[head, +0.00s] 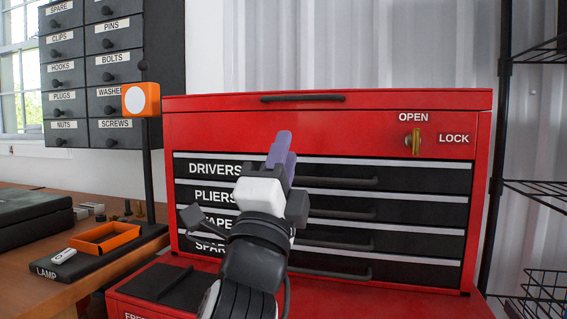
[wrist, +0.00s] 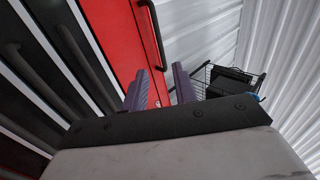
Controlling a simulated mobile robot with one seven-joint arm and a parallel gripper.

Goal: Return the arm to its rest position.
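My gripper (head: 281,155) is raised in front of the red tool chest (head: 330,122), level with the upper drawers in the head view. In the wrist view my gripper (wrist: 160,88) shows two purple fingers apart, with nothing between them. I see the red chest panel and a wire rack through and around the gap. My arm hides part of the drawer fronts and some of their labels. The gripper's exact distance from the chest cannot be told.
A brass-coloured key (head: 415,142) sits at the chest's lock between OPEN and LOCK. The chest's drawers look shut. A lamp (head: 141,99) and an orange tray (head: 104,238) stand on the left bench. A black wire rack (head: 540,185) is at the right.

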